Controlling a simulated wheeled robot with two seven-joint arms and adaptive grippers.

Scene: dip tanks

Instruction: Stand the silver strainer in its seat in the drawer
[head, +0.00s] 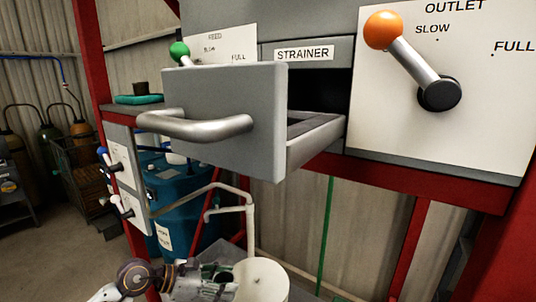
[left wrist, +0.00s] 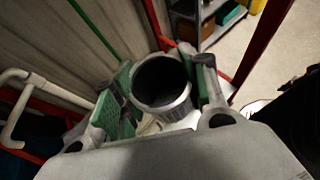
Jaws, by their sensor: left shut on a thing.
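The silver strainer (left wrist: 170,109) is a grey cylinder with a dark open top in the left wrist view. My left gripper (left wrist: 162,84) is shut on it, with a green-padded finger on either side. In the head view my left gripper (head: 205,284) is low at the bottom edge, below the drawer; I cannot make out the strainer there. The drawer (head: 232,120) is grey, with a bar handle, and is pulled out under the STRAINER label. Part of its inside shows at its right side, dark; the seat is hidden behind the drawer front.
A lever with an orange knob (head: 382,30) sits on the OUTLET panel right of the drawer. A green-knobbed lever (head: 179,52) is behind the drawer's left end. A white cylindrical vessel (head: 262,280) stands below, beside my left gripper. A white pipe (head: 215,188) runs under the drawer.

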